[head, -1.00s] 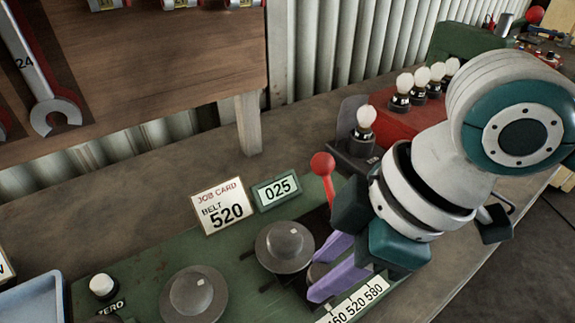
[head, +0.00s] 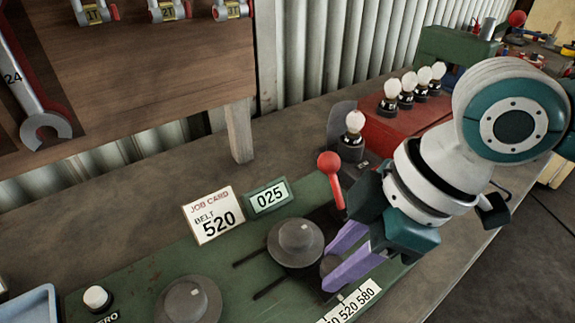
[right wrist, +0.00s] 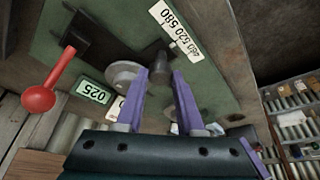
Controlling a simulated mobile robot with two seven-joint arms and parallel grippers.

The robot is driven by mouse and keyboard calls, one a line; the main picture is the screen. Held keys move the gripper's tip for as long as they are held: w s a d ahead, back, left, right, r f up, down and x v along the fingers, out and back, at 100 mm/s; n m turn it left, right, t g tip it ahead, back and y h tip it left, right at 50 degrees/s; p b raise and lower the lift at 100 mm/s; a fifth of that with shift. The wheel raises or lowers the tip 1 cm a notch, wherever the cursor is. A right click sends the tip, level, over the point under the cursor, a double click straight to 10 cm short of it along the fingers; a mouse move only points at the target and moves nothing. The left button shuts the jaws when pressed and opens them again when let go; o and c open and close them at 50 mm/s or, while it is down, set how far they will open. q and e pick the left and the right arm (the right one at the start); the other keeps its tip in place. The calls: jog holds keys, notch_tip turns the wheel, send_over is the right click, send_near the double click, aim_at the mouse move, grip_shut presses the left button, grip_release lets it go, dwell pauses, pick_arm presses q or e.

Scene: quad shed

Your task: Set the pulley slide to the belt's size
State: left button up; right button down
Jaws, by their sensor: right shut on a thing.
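The pulley slide is on a green bench plate (head: 135,262). Its round grey sliding pulley (head: 295,242) sits right of another grey pulley (head: 188,300), with bare dark slots between them. My right gripper (head: 328,267) has its purple fingers shut on a dark knob (right wrist: 158,54) beside the sliding pulley. The number scale (head: 352,301) is partly hidden in the head view; the right wrist view shows its 460, 520 and 580 marks (right wrist: 176,32). The job card (head: 213,216) reads BELT 520. A small display (head: 268,197) reads 025. My left gripper is out of view.
A red-knobbed lever (head: 330,167) stands close beside my right gripper. A white button (head: 96,298) marked ZERO is at lower left. A lamp (head: 354,128) and a red box with several lamps (head: 380,123) stand behind. A wooden tool board (head: 150,75) overhangs the back left.

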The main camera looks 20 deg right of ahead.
jog(key=c, duration=0.5)
grip_release()
jog(key=p+v, duration=0.1)
jog(key=v, duration=0.9)
